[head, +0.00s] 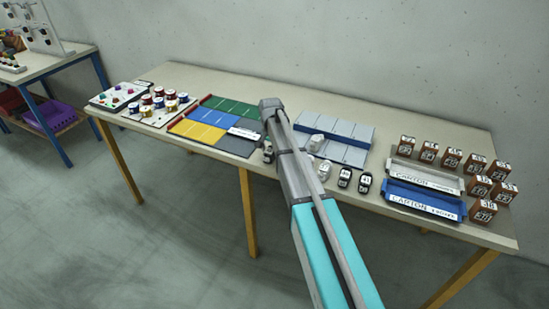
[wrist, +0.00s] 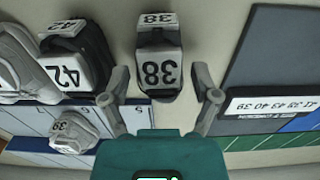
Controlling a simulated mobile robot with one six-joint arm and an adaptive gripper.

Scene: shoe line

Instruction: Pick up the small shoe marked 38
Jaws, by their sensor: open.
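The small shoe marked 38 (wrist: 160,68) is dark with white label patches and shows at the top middle of the wrist view, its number upside down. My gripper (wrist: 160,84) is open, with one finger on each side of the shoe's near end. I cannot tell whether either finger touches it. In the head view my arm reaches over the table and hides most of the area around the gripper, so I cannot make out the 38 shoe clearly there.
A black shoe marked 42 (wrist: 75,62) stands close left of the gripper. A grey shoe marked 39 (wrist: 78,130) sits on the blue and white panel. A coloured panel (head: 213,122) lies left of my arm. Carton trays (head: 425,198) and several brown numbered boxes (head: 451,160) stand right.

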